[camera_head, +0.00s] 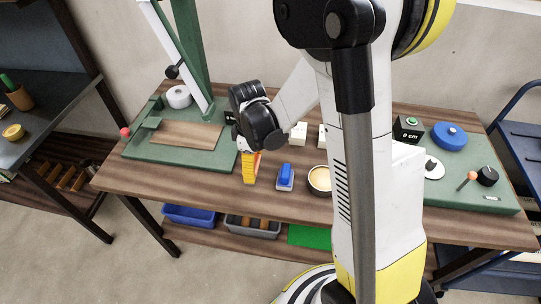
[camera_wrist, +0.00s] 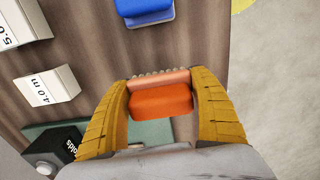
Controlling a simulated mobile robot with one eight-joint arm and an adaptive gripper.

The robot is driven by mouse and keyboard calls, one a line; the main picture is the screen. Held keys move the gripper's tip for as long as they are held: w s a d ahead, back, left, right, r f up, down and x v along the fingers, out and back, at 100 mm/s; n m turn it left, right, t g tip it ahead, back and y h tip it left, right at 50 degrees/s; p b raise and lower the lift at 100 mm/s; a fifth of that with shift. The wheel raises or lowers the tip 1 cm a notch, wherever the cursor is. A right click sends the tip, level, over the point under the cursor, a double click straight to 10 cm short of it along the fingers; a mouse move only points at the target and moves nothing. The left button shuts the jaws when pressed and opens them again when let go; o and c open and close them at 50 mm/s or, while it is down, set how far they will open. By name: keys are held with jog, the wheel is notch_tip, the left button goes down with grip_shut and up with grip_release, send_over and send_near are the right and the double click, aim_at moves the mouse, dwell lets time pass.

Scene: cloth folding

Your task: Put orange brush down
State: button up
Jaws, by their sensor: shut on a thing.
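The orange brush (camera_wrist: 160,103) is between the two yellow fingers of my gripper (camera_wrist: 162,88) in the wrist view. The fingers press on its two ends, and its pale bristle edge faces away from the palm. In the head view my gripper (camera_head: 250,168) points down over the wooden table, left of the blue brush (camera_head: 285,176). Only a sliver of the orange brush (camera_head: 257,160) shows there, behind a finger. I cannot tell whether it touches the table. The blue brush also shows at the top of the wrist view (camera_wrist: 145,11).
The wooden table (camera_head: 220,200) has a bowl (camera_head: 319,179) right of the blue brush. White labelled blocks (camera_wrist: 47,87) stand near the gripper. A green-based press (camera_head: 190,158) stands at left. A green board with knobs (camera_head: 480,190) lies at right. Bare wood lies along the front.

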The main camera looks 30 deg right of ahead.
jog(key=shift+a+f+b, duration=0.15)
jog(key=shift+f+b, duration=0.65)
jog(key=shift+f, duration=1.05)
jog(key=shift+f, duration=0.1)
jog(key=shift+f+b, duration=0.3)
jog(key=shift+b, duration=0.1)
jog(key=o, duration=1.1)
jog(key=shift+r, duration=0.1)
jog(key=shift+c, duration=0.2)
jog(key=shift+r, duration=0.1)
